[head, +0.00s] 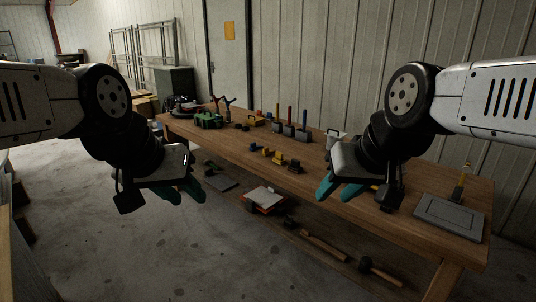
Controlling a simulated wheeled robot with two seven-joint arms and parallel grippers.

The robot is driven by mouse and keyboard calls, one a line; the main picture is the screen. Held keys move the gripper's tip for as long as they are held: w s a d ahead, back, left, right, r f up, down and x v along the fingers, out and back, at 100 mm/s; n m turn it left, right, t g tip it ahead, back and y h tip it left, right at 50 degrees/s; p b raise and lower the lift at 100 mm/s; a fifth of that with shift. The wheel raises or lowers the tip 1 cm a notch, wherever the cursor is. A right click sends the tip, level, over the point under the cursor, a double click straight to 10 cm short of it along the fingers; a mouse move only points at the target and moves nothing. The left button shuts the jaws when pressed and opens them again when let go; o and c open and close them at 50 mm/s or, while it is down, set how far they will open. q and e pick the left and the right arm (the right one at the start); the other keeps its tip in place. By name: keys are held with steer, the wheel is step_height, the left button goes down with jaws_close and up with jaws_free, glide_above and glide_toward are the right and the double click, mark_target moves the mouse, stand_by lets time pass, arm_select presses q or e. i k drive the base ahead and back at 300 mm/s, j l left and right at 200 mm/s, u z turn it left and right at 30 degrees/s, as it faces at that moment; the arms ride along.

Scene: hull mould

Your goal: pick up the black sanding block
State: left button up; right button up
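My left gripper (182,196) has teal fingers that stand apart with nothing between them, and it hangs left of the wooden workbench (215,142). My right gripper (338,191) also has its teal fingers apart and empty, in front of the bench's right part. I cannot pick out the black sanding block for certain. Small dark blocks lie among yellow ones near the bench's middle (295,167), and other small dark pieces lie further back (241,126). They are too small and dim to identify.
A grey flat case (447,214) lies at the bench's right end. Coloured-handled tools (290,116) stand along the back. Green tools (209,120) lie at the far left. Hammers (325,247) and a white-topped item (263,197) lie low beneath the bench.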

mark_target(295, 166)
steer(key=z, duration=0.95)
steer(key=u, duration=0.65)
steer(key=i+u, duration=0.2)
steer(key=i, duration=0.35)
steer(key=i+l+u, duration=0.15)
steer(key=i, duration=0.35)
steer(key=i+l+u, duration=0.2)
steer(key=i, duration=0.35)
steer(key=l, duration=0.1)
